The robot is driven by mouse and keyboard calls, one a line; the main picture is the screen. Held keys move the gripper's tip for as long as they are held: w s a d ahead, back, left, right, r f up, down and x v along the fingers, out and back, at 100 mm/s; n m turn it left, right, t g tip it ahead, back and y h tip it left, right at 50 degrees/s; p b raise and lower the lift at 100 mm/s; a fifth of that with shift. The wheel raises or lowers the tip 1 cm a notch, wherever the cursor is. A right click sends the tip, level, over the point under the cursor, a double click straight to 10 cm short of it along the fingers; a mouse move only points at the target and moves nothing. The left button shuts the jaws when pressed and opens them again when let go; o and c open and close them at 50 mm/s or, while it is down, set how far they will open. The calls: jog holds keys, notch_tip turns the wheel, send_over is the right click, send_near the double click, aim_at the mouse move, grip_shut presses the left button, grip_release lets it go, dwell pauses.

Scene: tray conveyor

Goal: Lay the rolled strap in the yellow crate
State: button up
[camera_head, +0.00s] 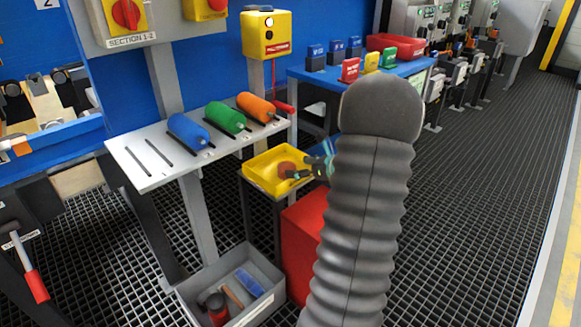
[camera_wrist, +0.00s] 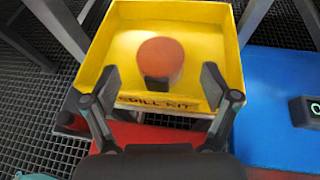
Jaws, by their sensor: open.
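The yellow crate (camera_head: 259,178) stands on a small stand below the white shelf, and it fills the upper middle of the wrist view (camera_wrist: 117,47). An orange-brown round thing, which looks like the rolled strap (camera_wrist: 160,58), rests inside the crate; it also shows in the head view (camera_head: 287,168). My gripper (camera_head: 298,175) is at the right side of the crate. In the wrist view my gripper (camera_wrist: 152,90) is open, with its fingers apart at the crate's near wall, on either side of the roll's near end. No finger visibly touches the roll.
The white shelf (camera_head: 150,178) above left holds blue, green and orange rollers (camera_head: 258,107). A red box (camera_head: 303,245) stands beneath the crate's right side. A grey bin (camera_head: 262,310) with tools sits on the floor grating. A blue table (camera_head: 330,76) with small boxes is behind.

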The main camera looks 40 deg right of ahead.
jog(key=v, duration=0.7)
jog(key=shift+s+r, duration=0.1)
jog(key=shift+s, duration=0.05)
